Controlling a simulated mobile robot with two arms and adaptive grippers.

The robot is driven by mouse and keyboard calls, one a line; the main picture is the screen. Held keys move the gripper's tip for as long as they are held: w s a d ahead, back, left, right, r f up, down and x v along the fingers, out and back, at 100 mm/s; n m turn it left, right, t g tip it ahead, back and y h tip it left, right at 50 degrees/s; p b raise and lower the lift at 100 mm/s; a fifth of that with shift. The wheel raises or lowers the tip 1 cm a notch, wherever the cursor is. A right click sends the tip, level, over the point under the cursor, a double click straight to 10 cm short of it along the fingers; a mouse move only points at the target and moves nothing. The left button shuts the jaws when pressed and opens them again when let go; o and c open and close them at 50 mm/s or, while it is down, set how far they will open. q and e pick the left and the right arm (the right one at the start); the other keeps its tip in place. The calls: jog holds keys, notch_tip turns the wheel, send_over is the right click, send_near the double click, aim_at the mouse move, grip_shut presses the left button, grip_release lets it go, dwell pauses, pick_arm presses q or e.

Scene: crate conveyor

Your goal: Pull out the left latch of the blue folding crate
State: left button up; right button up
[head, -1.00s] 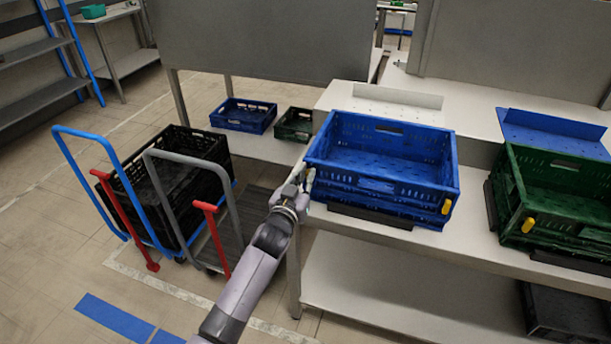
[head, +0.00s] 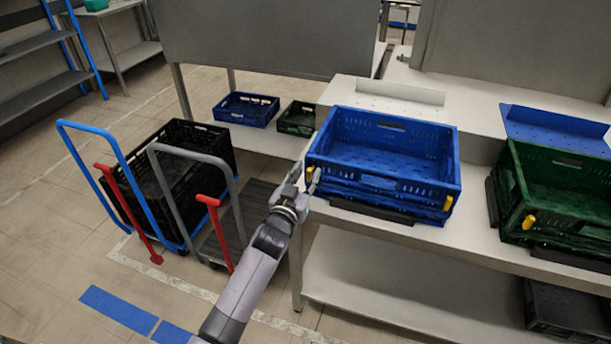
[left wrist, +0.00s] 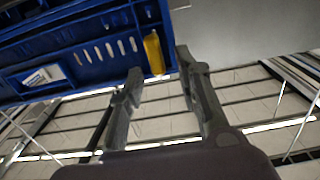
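The blue folding crate (head: 385,182) stands on the light workbench. Its left yellow latch (head: 309,174) is at the front left corner, and its right yellow latch (head: 447,203) is at the front right corner. My left gripper (head: 309,178) is at the front left corner, beside the left latch. In the left wrist view, the left gripper (left wrist: 158,64) is open, its fingers apart. The yellow latch (left wrist: 154,52) shows between the fingertips, on the wall of the blue crate (left wrist: 85,45). I cannot tell whether a finger touches it. My right gripper is not in view.
A green crate (head: 560,185) with yellow latches stands to the right on the bench (head: 470,240). Smaller blue (head: 246,110) and green (head: 297,119) crates lie behind left. Carts, one with a black crate (head: 175,165), stand left of my arm. A grey panel stands behind.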

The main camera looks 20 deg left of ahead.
pick_arm(q)
jog(key=s, duration=1.2)
jog(key=shift+a, duration=0.2)
jog(key=s+f+g, duration=0.3)
jog(key=s+f, duration=0.2)
jog(key=f, duration=0.7)
jog(key=s+f+m+g, duration=0.1)
jog(key=s+f+g, duration=0.3)
jog(key=f, duration=0.9)
jog(key=s+f+g, duration=0.2)
jog(key=s+f, duration=0.4)
jog(key=f, duration=0.6)
jog(key=s+a+f+g, duration=0.1)
jog(key=s+f+g, duration=0.1)
jog(key=s+f, duration=0.4)
jog(key=s+a+f+g, duration=0.1)
jog(key=s+f+g, duration=0.2)
jog(key=s, duration=1.2)
jog(key=s+a+f+m+g, duration=0.1)
jog(key=s+f+g, duration=0.2)
jog(key=s+f, duration=0.5)
jog(key=s, duration=0.3)
jog(key=shift+f+y, duration=0.3)
jog(key=shift+f, duration=0.05)
